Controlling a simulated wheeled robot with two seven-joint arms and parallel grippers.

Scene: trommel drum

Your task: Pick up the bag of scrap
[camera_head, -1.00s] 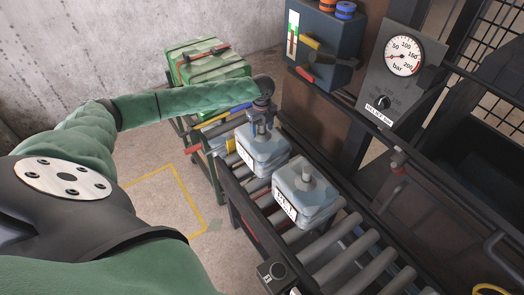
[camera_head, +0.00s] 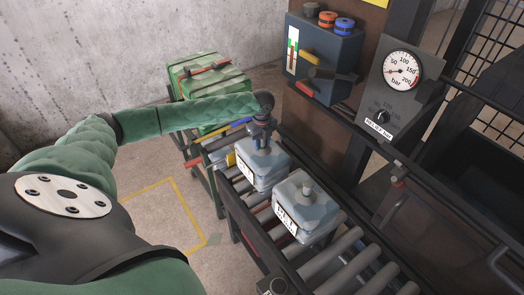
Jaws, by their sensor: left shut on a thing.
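Two pale blue-grey bags stand side by side on a roller conveyor (camera_head: 345,272). The rear bag (camera_head: 263,170) has a label on its side facing me, partly in view. The nearer bag (camera_head: 308,208) has a white label with dark print and a stubby neck on top. My left gripper (camera_head: 262,143) points down over the rear bag and is shut on its neck, which the fingers mostly hide. The rear bag sits on or very near the rollers; I cannot tell which. My right gripper is not in view.
A green case (camera_head: 208,85) stands on a rack behind the conveyor. A blue-grey box (camera_head: 323,50) with knobs and a panel with a pressure gauge (camera_head: 402,70) rise at the right. A yellow floor outline (camera_head: 165,210) marks clear floor at the left.

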